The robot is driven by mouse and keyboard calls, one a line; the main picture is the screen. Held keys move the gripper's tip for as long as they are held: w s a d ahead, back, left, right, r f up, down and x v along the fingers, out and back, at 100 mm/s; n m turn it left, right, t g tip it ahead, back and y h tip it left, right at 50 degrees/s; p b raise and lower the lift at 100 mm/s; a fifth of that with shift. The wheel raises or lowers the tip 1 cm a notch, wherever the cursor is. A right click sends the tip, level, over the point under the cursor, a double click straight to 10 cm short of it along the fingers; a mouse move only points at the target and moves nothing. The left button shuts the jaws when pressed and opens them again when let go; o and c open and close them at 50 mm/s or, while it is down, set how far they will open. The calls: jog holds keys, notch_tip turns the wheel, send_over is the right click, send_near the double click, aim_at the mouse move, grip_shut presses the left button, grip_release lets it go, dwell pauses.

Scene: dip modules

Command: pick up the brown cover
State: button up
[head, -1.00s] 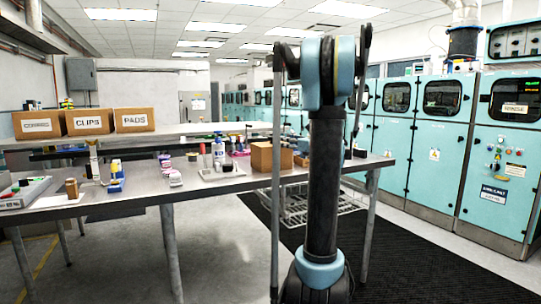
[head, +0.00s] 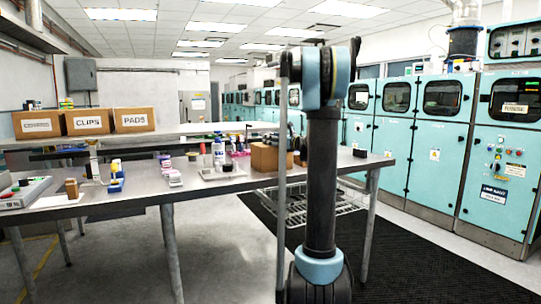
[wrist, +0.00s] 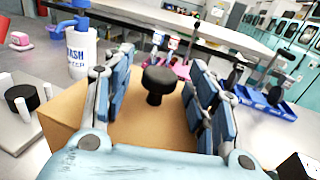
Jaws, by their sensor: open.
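The brown cover (wrist: 75,112) is a tan, box-like piece with a round black knob (wrist: 158,78) standing on its top. In the head view the brown cover (head: 262,158) is on the long grey table, partly hidden by my arm on its right. In the wrist view my gripper (wrist: 158,66) is open above the cover, with its fingers on either side of the knob. I see gaps between the knob and both fingers. The far and lower parts of the cover are hidden in the wrist view.
A blue tray (wrist: 265,103) is on the right. Labelled cardboard boxes (head: 88,122) stand on the back shelf.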

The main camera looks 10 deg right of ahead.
jog(key=shift+w+a, duration=0.15)
jog(key=shift+c, duration=0.2)
grip_shut()
jog(key=shift+r, duration=0.15)
